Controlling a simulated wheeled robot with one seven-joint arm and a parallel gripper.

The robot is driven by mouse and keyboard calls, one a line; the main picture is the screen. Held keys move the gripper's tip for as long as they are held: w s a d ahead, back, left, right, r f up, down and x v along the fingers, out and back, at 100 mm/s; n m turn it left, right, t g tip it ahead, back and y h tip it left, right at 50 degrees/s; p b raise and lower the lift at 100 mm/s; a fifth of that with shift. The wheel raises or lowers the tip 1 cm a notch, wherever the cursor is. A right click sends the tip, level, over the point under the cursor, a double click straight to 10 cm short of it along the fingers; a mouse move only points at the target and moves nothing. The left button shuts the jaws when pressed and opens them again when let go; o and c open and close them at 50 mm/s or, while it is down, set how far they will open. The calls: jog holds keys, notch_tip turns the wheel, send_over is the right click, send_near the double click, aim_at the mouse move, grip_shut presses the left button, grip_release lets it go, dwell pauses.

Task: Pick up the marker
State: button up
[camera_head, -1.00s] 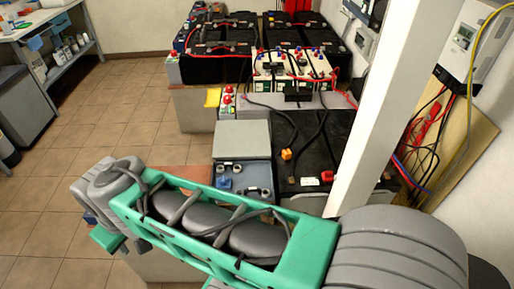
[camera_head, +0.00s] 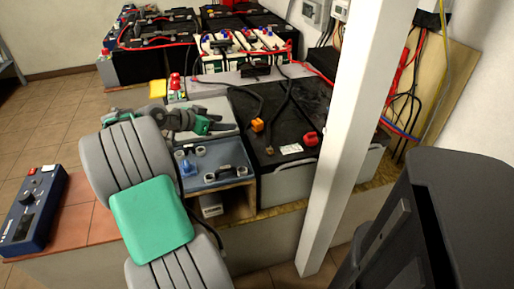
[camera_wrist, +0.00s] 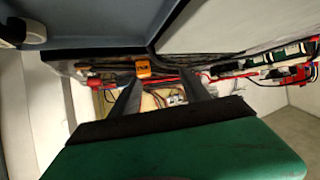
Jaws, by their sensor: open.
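I cannot make out the marker in either view. An orange connector (camera_head: 257,125) lies on the large black battery (camera_head: 291,105), to the right of my gripper. The orange connector also shows beyond the fingertips in the wrist view (camera_wrist: 143,69).
A blue-grey box (camera_head: 232,160) with a dark handle stands before the grey lid. A white post (camera_head: 345,140) rises on the right. A blue instrument (camera_head: 33,208) sits on the red-brown top (camera_head: 88,222) at left. More batteries (camera_head: 155,60) fill the back. Floor is open at far left.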

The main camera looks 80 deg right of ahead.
aim_at(254, 123)
jog(key=s+d+g, duration=0.1)
jog(key=s, duration=0.1)
jog(key=s+d+f+m, duration=0.1)
jog(key=s, duration=0.1)
jog(key=s+d+f+m+g+b, duration=0.1)
jog(key=s, duration=0.1)
jog(key=shift+s+d+g, duration=0.1)
jog(key=shift+s+g, duration=0.15)
jog(key=shift+g, duration=0.05)
jog(key=b+x, duration=0.1)
jog(key=x, duration=0.5)
jog(key=shift+w+d, duration=0.1)
jog(key=shift+d, duration=0.2)
grip_shut()
